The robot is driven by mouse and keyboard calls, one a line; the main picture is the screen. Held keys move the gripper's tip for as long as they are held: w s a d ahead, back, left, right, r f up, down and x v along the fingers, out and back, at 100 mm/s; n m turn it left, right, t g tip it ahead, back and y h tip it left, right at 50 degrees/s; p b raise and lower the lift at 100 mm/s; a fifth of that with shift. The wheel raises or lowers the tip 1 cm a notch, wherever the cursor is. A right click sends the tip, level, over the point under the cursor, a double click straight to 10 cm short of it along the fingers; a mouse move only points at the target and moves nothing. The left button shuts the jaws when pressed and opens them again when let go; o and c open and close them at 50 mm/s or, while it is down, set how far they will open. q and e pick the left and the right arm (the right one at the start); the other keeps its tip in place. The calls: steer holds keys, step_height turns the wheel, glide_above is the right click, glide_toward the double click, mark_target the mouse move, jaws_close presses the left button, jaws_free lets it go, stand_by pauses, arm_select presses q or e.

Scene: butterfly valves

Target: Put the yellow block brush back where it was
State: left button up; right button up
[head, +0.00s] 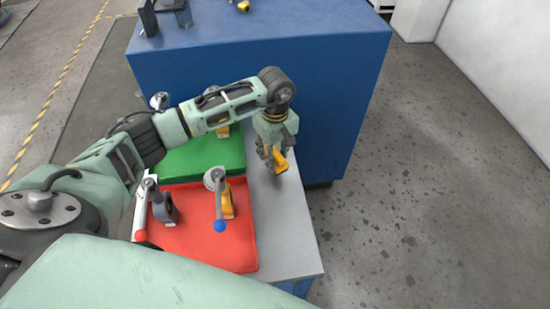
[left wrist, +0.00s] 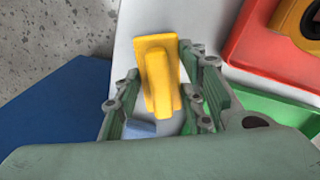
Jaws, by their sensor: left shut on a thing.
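The yellow block brush (head: 281,163) is between the fingers of my left gripper (head: 270,152), over the grey table top (head: 285,235) to the right of the trays. In the left wrist view the brush (left wrist: 158,70) stands out between the two fingers of the left gripper (left wrist: 160,98), its wide flat end pointing away from the palm. The gripper is shut on it. A small pale blue piece (left wrist: 140,128) shows beside it near the palm; I cannot tell what it is. Whether the brush touches the table is unclear. My right gripper is not in view.
A red tray (head: 245,250) holds a yellow valve (head: 227,204) with a blue-tipped lever and a grey valve (head: 163,208) with a red-tipped lever. A green tray (head: 225,158) lies behind it, partly under my arm. A blue cabinet (head: 335,90) stands behind. Open floor is at right.

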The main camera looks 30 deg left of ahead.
arm_select(q)
step_height(320, 180, down, 4)
steer(key=shift+r+p, duration=0.15)
steer(key=shift+p, duration=0.35)
steer(key=shift+w, duration=0.1)
steer(key=shift+a, duration=0.1)
steer(key=o, duration=1)
steer(key=shift+o, duration=0.2)
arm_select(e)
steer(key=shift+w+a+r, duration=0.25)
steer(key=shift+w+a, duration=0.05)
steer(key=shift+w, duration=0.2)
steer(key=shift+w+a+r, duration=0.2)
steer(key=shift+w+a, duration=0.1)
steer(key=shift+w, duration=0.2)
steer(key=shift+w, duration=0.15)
